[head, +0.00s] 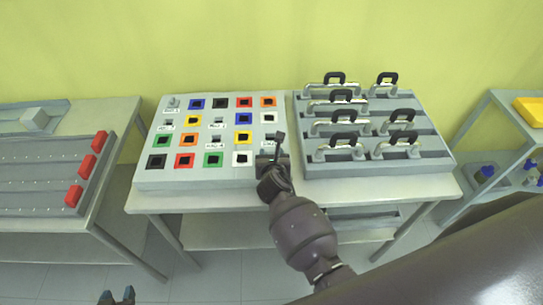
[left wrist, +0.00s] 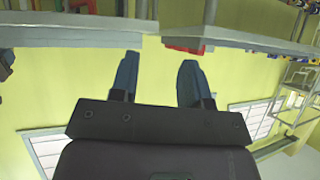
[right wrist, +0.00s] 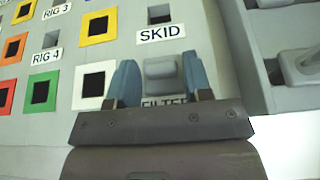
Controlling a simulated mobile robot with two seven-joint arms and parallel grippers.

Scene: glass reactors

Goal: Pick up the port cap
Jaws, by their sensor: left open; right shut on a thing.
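The port cap (right wrist: 161,70) is a small grey block on the panel, between the SKID label and a partly covered FILTER label in the right wrist view. My right gripper (right wrist: 161,80) is shut on it, with one blue finger on each side. I cannot tell whether the cap is seated or slightly raised. In the head view my right gripper (head: 272,158) is at the panel's lower right and hides the cap. My left gripper (head: 116,297) is open and empty at the bottom left of the head view, and its fingers stand apart in the left wrist view (left wrist: 159,65).
The grey panel (head: 220,178) holds several coloured square ports and labels. A rack (head: 350,167) with several black-handled items stands close to its right. A grey tray with red blocks (head: 74,195) lies on the left table. A shelf with blue-topped items (head: 486,172) stands right.

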